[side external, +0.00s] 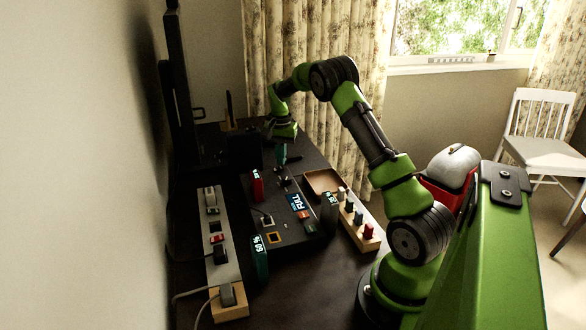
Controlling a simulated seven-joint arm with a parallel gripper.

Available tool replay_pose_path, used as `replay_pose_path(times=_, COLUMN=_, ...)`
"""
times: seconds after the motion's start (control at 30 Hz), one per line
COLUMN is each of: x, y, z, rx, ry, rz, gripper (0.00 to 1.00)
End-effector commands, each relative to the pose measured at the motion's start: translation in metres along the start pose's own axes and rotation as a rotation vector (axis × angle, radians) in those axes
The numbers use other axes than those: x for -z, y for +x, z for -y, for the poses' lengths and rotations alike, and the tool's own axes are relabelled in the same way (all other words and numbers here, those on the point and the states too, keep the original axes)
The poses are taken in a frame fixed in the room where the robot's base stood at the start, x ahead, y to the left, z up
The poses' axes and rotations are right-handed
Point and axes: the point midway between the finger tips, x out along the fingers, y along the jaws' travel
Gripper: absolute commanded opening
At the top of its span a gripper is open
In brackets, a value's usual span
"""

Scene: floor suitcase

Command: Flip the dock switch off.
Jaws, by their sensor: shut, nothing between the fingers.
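The dark dock board (290,238) lies on the black surface, with a blue lit display (296,203) reading something like "FULL". A small switch-like part (267,221) sits on the board left of the display, but its position is too small to tell. My gripper (284,180) points down at the far end of the board, beyond the display. Its fingers are shut and empty, small and dark against the board. A teal upright piece shows right by the gripper; I cannot tell whether it touches it.
A red block (257,185), a teal block (260,258) and a dark green block (329,212) stand around the board. A power strip (231,271) with plugs and cables runs along the left. A brown tray (322,178) and a wooden peg rack (356,233) lie at right.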

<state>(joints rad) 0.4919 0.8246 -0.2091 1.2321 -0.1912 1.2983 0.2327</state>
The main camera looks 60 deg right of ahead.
Motion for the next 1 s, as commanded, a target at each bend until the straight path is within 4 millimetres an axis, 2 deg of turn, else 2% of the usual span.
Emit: replay_pose_path(times=1.0, x=0.0, y=0.016, z=0.0, rx=0.0, ry=0.0, rz=0.001, gripper=0.0)
